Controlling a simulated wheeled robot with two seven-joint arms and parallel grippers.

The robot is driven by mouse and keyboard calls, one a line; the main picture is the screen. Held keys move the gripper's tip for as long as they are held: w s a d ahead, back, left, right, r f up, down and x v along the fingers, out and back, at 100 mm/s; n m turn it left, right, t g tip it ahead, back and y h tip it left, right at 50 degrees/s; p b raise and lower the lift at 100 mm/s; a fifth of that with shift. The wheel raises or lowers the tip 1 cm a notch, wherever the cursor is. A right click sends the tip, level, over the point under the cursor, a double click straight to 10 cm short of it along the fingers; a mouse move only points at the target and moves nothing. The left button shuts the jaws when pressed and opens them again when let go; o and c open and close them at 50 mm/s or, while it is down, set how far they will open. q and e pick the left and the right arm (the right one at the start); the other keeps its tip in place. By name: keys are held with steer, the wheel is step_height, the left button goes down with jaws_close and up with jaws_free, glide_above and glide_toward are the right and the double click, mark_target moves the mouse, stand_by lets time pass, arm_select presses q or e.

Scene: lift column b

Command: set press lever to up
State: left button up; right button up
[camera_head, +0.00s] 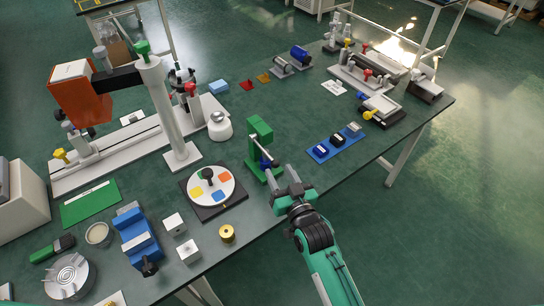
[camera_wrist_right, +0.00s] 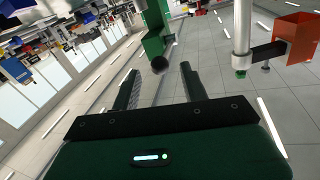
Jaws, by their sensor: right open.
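The green press (camera_head: 260,133) stands upright on the table near its front edge. Its lever carries a dark knob (camera_head: 275,163) and points out from the press toward my right gripper; its exact angle is hard to tell. My right gripper (camera_head: 287,188) is open and empty, just in front of the press on the knob side. My left gripper is out of view.
A dial board (camera_head: 211,186) with coloured patches lies left of the press. A blue tray (camera_head: 337,144) with small blocks lies to the right. A brass cylinder (camera_head: 227,233) and white cubes (camera_head: 188,251) stand near the front edge. A tall grey post (camera_head: 172,115) rises behind.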

mark_target(277, 167)
steer(key=x, duration=0.6)
steer(key=shift+p, duration=0.4)
jaws_close()
